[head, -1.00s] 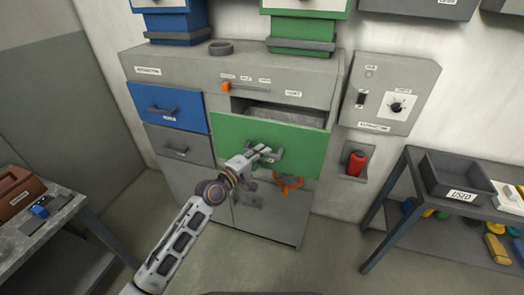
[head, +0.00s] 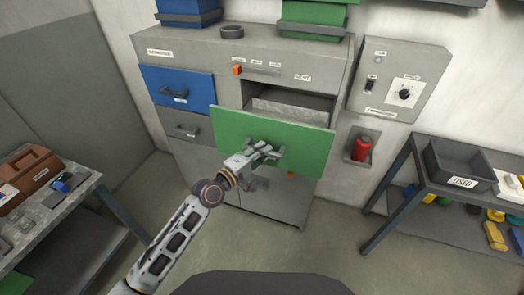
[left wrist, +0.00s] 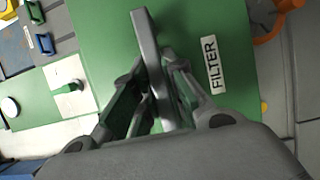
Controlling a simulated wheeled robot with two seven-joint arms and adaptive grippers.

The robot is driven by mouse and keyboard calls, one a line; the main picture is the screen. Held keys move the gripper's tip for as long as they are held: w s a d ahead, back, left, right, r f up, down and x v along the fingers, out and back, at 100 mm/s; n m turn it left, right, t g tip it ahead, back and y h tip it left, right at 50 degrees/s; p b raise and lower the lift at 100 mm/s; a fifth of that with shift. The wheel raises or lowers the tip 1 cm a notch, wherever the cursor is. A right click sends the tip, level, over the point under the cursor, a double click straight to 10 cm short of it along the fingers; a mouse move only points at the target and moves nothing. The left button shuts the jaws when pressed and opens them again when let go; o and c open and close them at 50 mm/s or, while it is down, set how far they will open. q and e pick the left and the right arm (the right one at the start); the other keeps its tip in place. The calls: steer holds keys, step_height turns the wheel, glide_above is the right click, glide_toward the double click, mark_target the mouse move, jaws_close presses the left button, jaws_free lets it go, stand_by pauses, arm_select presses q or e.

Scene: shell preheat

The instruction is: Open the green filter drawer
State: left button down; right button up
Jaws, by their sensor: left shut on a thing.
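The green filter drawer (head: 232,139) stands pulled out from the grey cabinet, with its grey inside (head: 290,111) showing behind the front. My left gripper (head: 268,152) is at the drawer front, shut on its grey handle. In the left wrist view the handle (left wrist: 150,50) runs between the two fingers (left wrist: 155,95), beside a white label reading FILTER (left wrist: 210,65) on the green front. My right gripper is not in view.
A blue drawer (head: 178,87) and a grey drawer (head: 186,126) to the left are closed. Side tables stand left (head: 75,205) and right (head: 400,190). Floor before the cabinet is clear.

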arm_select(q)
steer(key=c, duration=1.4)
jaws_free()
steer(key=shift+c, duration=0.2)
steer(key=v, duration=1.2)
